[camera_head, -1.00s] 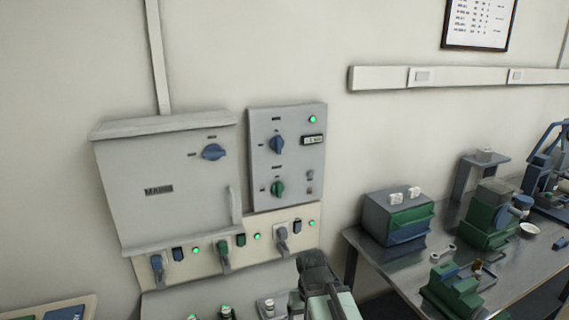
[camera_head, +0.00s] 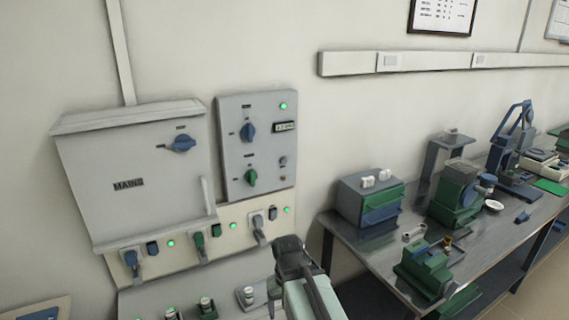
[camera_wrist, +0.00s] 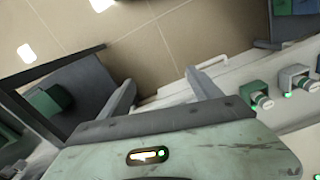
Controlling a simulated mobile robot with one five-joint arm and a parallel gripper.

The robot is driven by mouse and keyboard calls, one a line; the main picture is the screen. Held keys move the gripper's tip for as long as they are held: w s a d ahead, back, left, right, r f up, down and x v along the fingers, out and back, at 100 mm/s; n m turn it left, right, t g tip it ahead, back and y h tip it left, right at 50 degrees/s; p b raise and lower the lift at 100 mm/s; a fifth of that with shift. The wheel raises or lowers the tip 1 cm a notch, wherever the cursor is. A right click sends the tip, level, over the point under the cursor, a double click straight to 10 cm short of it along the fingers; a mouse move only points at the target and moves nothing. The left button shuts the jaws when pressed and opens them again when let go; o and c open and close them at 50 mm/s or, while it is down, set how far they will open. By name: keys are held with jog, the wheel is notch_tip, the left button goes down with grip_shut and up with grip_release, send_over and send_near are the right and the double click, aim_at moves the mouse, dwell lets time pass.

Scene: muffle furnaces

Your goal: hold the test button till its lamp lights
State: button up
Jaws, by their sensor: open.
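A grey control panel (camera_head: 229,182) hangs on the wall. It carries a blue knob (camera_head: 248,132), a green knob (camera_head: 251,178), a small display (camera_head: 284,126) and a lit green lamp (camera_head: 283,106). A small round control (camera_head: 283,161) sits at its lower right; its label is too small to read, so I cannot tell whether it is the test button. My gripper shows in the wrist view (camera_wrist: 160,80), its two fingers apart with nothing between them. In the head view my arm's end is below and right of the panel, apart from it; the fingertips are hidden there.
A grey MAINS box (camera_head: 140,210) adjoins the panel's left. Below is a cream strip (camera_head: 185,255) with switches, plugs and lit green lamps. At right, a metal bench (camera_head: 375,250) holds a blue-green box (camera_head: 366,200) and green machines (camera_head: 455,195).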

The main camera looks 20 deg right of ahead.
grip_shut()
dwell(1.5)
